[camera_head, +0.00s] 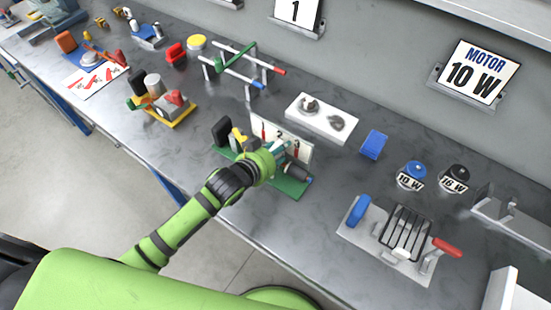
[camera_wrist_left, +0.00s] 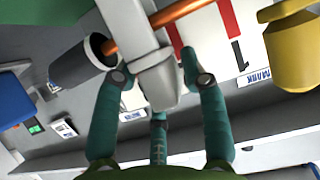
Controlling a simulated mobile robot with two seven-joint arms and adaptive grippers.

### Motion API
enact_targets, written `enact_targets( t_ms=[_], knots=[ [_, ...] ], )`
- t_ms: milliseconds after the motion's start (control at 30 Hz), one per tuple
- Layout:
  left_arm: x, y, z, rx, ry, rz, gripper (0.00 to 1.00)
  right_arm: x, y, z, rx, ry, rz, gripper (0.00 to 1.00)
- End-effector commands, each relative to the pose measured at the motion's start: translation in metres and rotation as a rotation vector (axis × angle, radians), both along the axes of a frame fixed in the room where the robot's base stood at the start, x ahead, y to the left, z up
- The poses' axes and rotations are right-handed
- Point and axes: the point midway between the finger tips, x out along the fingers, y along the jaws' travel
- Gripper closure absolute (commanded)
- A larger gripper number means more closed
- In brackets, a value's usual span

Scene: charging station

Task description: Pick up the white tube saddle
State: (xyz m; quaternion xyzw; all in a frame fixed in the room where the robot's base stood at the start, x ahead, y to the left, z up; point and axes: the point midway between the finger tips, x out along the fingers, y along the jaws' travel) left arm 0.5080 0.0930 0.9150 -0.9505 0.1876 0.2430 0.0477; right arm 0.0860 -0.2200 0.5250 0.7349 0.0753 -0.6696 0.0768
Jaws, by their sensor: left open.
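The white tube saddle (camera_wrist_left: 150,55) is a pale block around a copper-coloured tube (camera_wrist_left: 182,11) in the left wrist view. My left gripper (camera_wrist_left: 159,86) is open, with two teal fingers on either side of the saddle's lower end and a third below. I cannot tell whether any finger touches it. In the head view the left gripper (camera_head: 285,150) is over the green-based fixture (camera_head: 288,187), and the saddle is not clearly seen there. My right gripper is in neither view.
A white panel (camera_head: 296,146) rises behind the gripper. A white block (camera_head: 322,125), a blue item (camera_head: 374,144) and a lever fixture (camera_head: 380,252) are nearby.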

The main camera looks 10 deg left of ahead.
Motion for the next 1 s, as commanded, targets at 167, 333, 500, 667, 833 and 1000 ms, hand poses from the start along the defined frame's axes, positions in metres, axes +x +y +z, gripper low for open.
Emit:
enact_targets(
  t_ms=[167, 333, 500, 667, 833, 1000],
  knots=[
    [0.0, 0.0, 0.001, 0.0, 0.001, 0.0, 0.66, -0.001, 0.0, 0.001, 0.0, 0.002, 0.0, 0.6],
    [0.0, 0.0, 0.001, 0.0, 0.0, 0.0, 1.0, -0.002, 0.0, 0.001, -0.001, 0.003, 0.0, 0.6],
    [0.0, 0.0, 0.001, 0.0, 0.0, 0.0, 1.0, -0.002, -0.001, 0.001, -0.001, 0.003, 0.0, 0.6],
    [0.0, 0.0, 0.003, 0.0, -0.001, 0.0, 1.0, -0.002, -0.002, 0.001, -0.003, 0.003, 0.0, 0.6],
    [0.001, 0.0, 0.017, 0.0, -0.003, 0.0, 1.0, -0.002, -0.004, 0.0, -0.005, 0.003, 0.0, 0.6],
    [0.001, 0.0, 0.046, -0.001, -0.006, -0.001, 1.0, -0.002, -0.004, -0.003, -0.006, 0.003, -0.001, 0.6]
  ],
)
